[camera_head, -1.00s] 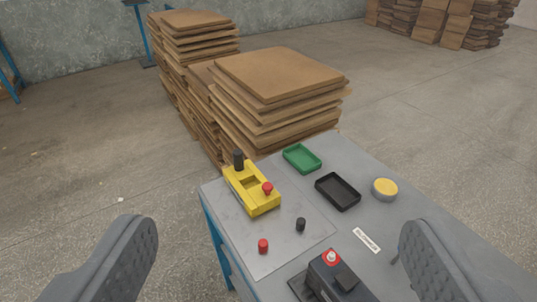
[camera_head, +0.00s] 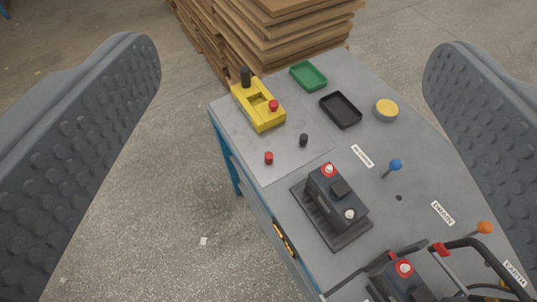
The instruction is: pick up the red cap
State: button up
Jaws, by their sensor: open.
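A small red cap (camera_head: 268,158) stands on the grey table (camera_head: 235,135), near its left edge. A small black cap (camera_head: 304,140) stands to its right and a little farther back. A yellow holder (camera_head: 262,115) behind them bears a red cap-like piece (camera_head: 274,105) and a tall black one (camera_head: 245,76). My gripper (camera_head: 293,50) is open and empty, with its two ribbed grey fingers wide apart at the left and right of the picture. The small red cap shows between the fingers, apart from both.
A black battery (camera_head: 335,200) with a red-ringed terminal stands on the table's near part. A second battery (camera_head: 402,284) with cables is at the bottom. A green tray (camera_head: 308,75), a black tray (camera_head: 340,110) and a yellow round tin (camera_head: 386,110) lie farther back. Stacked boards (camera_head: 300,25) rise behind.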

aim_at(268, 156)
jog(key=z, duration=0.05)
jog(key=k, duration=0.65)
jog(key=u, duration=0.45)
jog(key=i, duration=0.6)
jog(key=u, duration=0.45)
jog(key=i, duration=0.85)
jog(key=z, duration=0.4)
